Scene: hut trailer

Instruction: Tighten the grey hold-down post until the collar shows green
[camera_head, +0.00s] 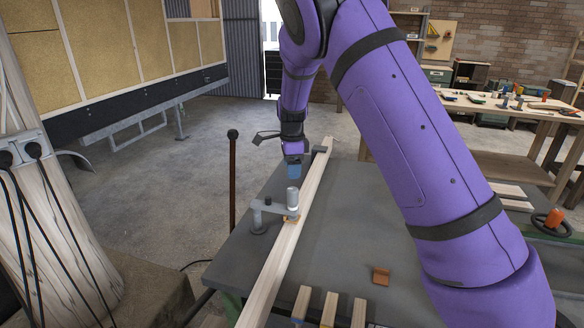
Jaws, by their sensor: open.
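The grey hold-down (271,207) stands on the dark workbench, left of the middle. Its low post is at the left, and an arm reaches right to a light grey upright cylinder (293,197) over a long pale wooden beam (283,250). A small orange-yellow piece shows beneath the cylinder, on the beam; I cannot tell whether it is the collar. No green shows on the hold-down. My gripper (293,173) is open, with its blue tip pointing down just above the cylinder, seemingly apart from it. The gap between the fingers is hard to see.
Short wooden blocks (329,309) and a small brown piece (381,276) lie on the bench (345,235). A dark upright lever (233,180) stands left of it. A red-handled item (554,219) is at the right. Bare bench lies right of the beam.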

